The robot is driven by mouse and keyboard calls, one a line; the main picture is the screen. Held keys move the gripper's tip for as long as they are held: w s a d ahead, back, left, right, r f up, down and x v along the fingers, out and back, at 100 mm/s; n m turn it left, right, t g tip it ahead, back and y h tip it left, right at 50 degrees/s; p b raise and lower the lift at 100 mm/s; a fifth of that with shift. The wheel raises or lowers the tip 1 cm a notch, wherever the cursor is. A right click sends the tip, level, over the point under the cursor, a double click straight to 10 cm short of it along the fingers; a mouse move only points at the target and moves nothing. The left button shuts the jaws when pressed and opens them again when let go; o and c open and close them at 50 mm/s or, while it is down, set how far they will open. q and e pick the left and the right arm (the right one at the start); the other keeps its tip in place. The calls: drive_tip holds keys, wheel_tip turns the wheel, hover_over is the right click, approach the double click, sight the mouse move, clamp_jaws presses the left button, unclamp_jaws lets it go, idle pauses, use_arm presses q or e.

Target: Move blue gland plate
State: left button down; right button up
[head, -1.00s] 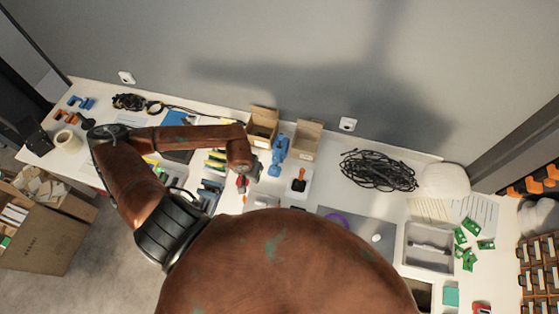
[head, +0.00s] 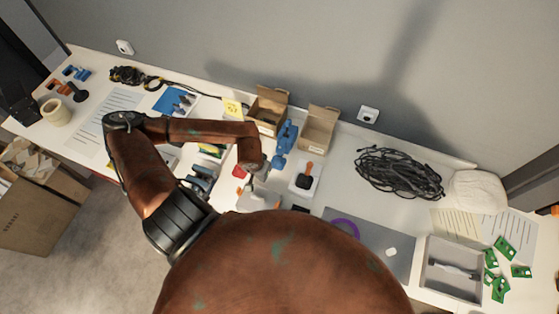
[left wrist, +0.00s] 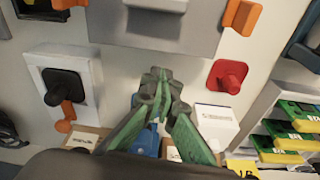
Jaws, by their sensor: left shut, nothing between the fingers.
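A flat blue plate (head: 174,101) with small dark items on it lies on the bench at the back left in the head view. I cannot tell for sure that it is the gland plate. A taller blue object (head: 287,134) stands by the cardboard boxes; a blue part (left wrist: 147,141) shows behind my fingers in the left wrist view. My left gripper (head: 262,171) is over the middle of the bench, right of a red knob (head: 239,172). In the left wrist view its green fingers (left wrist: 158,84) are shut and empty. My right gripper is not in view.
Two open boxes (head: 318,128) stand at the back. A white plate with a black and orange switch (head: 304,181) lies right of my gripper. Black cable (head: 399,173), a grey tray (head: 453,268) and green boards (head: 504,247) lie further right. Bench is crowded near the gripper.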

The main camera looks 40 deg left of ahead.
sight(277, 160)
use_arm(q)
drive_tip(key=shift+w+f, duration=0.1)
drive_tip(key=shift+f, duration=0.55)
drive_tip(key=shift+w+a, duration=0.1)
drive_tip(key=shift+w, duration=0.2)
drive_tip(key=w, duration=0.3)
drive_tip(key=w+a+p, duration=0.1)
drive_tip(key=w, duration=0.6)
drive_tip(key=shift+w+a+r+p, duration=0.15)
drive_tip(key=shift+w+a+p, duration=0.15)
drive_tip(key=shift+w+a, duration=0.05)
drive_tip(key=shift+w+f, duration=0.15)
drive_tip(key=shift+f, duration=0.15)
drive_tip(key=shift+a+f+b, duration=0.15)
drive_tip(key=shift+f+b, duration=0.3)
drive_tip(key=shift+f, duration=0.2)
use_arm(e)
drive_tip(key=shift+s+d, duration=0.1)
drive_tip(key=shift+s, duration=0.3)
use_arm(q)
drive_tip(key=shift+s, duration=0.85)
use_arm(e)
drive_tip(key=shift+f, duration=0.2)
